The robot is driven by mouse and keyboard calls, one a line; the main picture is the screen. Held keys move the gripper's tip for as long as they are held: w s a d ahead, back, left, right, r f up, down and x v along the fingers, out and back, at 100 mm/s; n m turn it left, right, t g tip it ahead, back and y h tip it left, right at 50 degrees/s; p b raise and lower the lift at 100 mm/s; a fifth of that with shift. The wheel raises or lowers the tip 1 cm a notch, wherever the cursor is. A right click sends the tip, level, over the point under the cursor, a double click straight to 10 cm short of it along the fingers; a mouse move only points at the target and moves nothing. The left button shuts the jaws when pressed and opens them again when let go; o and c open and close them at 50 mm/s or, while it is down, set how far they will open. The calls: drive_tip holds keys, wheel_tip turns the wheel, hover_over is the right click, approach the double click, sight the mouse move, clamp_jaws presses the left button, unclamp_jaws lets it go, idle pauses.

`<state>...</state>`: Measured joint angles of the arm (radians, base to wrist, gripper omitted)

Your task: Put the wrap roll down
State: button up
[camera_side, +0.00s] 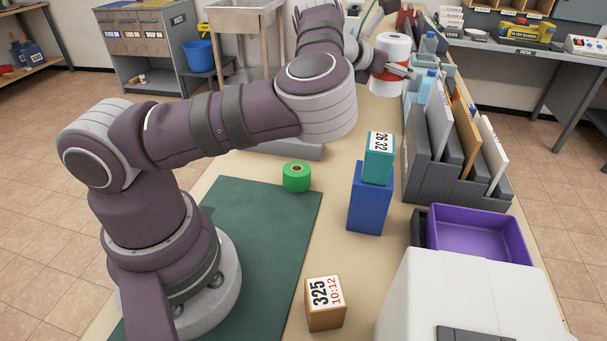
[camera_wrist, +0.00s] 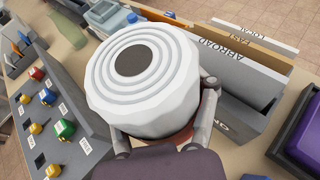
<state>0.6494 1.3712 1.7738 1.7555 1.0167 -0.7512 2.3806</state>
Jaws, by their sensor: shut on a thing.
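The wrap roll (camera_side: 391,46) is white on top with a red band below, at the far end of the table in the side view. In the wrist view the wrap roll (camera_wrist: 176,72) is large and close, showing ringed end and dark core hole. My gripper (camera_side: 396,70) is shut on it, with a finger on either side of the roll; in the wrist view my gripper (camera_wrist: 166,112) reaches around its near side. The roll's underside is mostly hidden, so I cannot tell whether it touches the table.
A grey file sorter (camera_side: 456,172) with upright dividers stands close by on the right. A teal box (camera_side: 378,163) rests on a blue box (camera_side: 369,205). A green tape roll (camera_side: 297,182) sits near the green mat (camera_side: 262,215). A purple tray (camera_side: 478,237) is at right.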

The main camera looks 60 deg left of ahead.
wheel_tip(320, 180, down, 18)
drive_tip(key=shift+s+f, duration=0.1)
drive_tip(key=o, duration=1.1)
drive_tip(key=shift+c, duration=0.2)
drive_tip(key=v, duration=0.7)
drive_tip(key=shift+s+r, duration=0.2)
drive_tip(key=shift+r, duration=0.05)
